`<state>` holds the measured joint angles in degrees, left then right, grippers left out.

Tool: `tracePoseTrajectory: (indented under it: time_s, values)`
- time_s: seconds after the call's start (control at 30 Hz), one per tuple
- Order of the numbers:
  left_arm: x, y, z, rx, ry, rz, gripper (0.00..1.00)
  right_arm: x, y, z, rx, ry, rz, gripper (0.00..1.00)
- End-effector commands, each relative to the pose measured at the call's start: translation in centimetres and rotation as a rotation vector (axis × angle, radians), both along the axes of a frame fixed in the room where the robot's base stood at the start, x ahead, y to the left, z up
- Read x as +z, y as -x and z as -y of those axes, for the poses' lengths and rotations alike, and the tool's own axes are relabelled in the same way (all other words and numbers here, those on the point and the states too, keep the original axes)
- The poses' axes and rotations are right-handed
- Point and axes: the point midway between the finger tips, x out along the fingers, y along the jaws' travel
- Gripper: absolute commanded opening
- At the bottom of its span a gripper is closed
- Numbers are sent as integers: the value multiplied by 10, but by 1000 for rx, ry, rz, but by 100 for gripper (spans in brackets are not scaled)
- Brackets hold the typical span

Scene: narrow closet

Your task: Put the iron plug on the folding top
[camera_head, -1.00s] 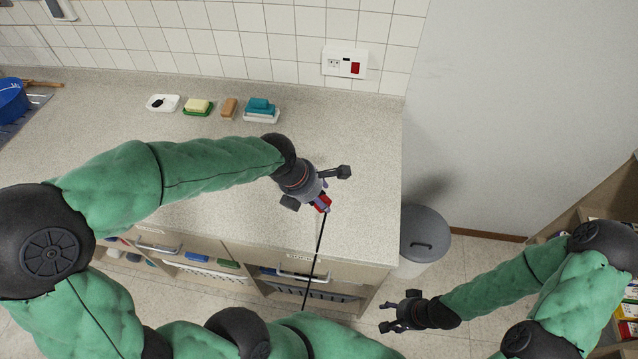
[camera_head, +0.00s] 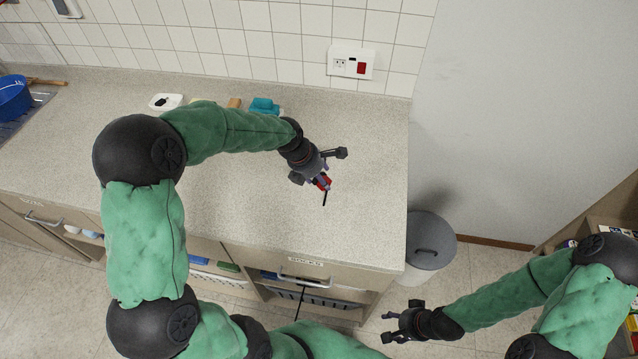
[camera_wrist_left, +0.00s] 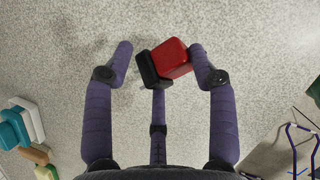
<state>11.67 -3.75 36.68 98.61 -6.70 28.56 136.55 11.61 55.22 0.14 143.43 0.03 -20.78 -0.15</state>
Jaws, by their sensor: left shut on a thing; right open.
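The iron plug (camera_head: 323,184) is a small red block with a black part. My left gripper (camera_head: 319,178) is shut on it, over the right part of the speckled worktop (camera_head: 240,215), which I take for the folding top. In the left wrist view, the plug (camera_wrist_left: 172,60) sits at the fingers (camera_wrist_left: 160,62), touching the right one, with speckled surface behind. I cannot tell whether the plug touches the worktop. A short black cord piece shows below the plug, and another stretch hangs below the drawer front. My right gripper (camera_head: 400,328) is open and empty, over the floor.
Soap dishes, including a white one (camera_head: 165,102) and a teal one (camera_head: 264,106), stand along the back. A wall socket (camera_head: 350,64) is behind. A grey bin (camera_head: 430,240) stands right of the counter. The worktop around the plug is clear.

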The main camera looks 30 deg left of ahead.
Motion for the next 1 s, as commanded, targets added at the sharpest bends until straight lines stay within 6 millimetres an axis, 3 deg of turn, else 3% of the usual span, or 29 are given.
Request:
tracePoseTrajectory:
  time_s: [0.2,0.6,0.63,0.7,1.0]
  values:
    - [-32,-1,-1,1,1,-4,20,-9,0,0,0,0,0,59]
    - [-36,-1,-1,1,1,-2,20,-9,0,0,0,0,0,59]
    - [-36,-1,-1,1,1,-2,66,-9,0,0,0,0,0,59]
    - [-36,-1,-1,1,1,-2,82,-9,0,0,0,0,0,59]
    - [-35,-1,-1,1,1,-2,82,-9,0,0,0,0,0,59]
